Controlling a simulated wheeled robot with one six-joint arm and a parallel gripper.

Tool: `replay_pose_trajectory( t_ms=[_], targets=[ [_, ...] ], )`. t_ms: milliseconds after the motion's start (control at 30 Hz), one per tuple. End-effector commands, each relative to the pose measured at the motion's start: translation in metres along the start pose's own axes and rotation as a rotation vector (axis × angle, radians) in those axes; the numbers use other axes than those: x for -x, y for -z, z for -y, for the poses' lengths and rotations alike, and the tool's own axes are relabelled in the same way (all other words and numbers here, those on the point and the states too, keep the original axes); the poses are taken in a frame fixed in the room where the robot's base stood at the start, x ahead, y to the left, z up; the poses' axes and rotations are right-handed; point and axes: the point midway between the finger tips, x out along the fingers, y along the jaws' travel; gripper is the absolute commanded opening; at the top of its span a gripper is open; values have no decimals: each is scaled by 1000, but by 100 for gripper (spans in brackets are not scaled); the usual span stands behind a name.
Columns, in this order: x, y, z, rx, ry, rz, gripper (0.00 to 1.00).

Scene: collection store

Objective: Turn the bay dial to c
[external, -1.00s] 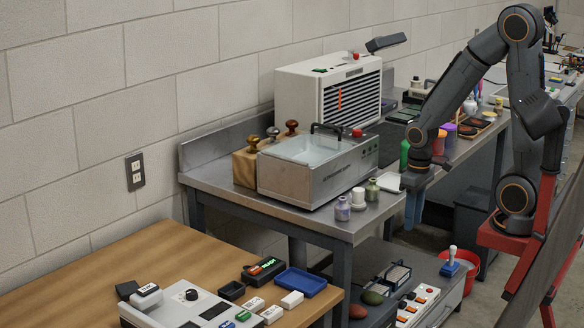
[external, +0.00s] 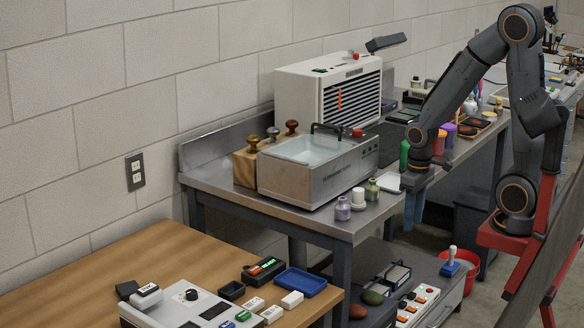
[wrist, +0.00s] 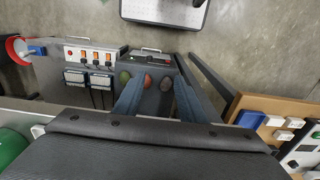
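A round black dial (external: 190,295) sits on top of a pale grey console (external: 150,312) on the wooden table, at the lower left of the external view. Its letters and setting are too small to read. My gripper (external: 414,208) hangs pointing down in front of the steel bench, well to the right of the dial and apart from it. In the wrist view my gripper (wrist: 158,88) shows its two blue-grey fingers spread apart with nothing between them.
The steel bench (external: 300,218) with a water bath (external: 315,172) and small bottles lies between my arm and the wooden table (external: 150,243). A blue tray (external: 300,282) and white blocks lie near the console. A low cabinet with switches (external: 418,302) stands below.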

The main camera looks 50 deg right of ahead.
Motion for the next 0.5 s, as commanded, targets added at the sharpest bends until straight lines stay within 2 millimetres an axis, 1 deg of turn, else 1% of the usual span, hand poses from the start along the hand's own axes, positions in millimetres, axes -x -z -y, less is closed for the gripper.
replay_pose_trajectory(
  t_ms=[67, 167, 267, 300, 400, 500],
  targets=[
    [5, 4, 2, 1, 0, -6, 42],
    [23, 21, 10, 2, -1, -29, 42],
    [55, 51, 27, 0, 1, -74, 42],
    [70, 65, 36, -2, 3, -94, 42],
    [101, 95, 59, -8, 11, -139, 42],
    [123, 116, 77, -13, 20, -173, 42]
  ],
)
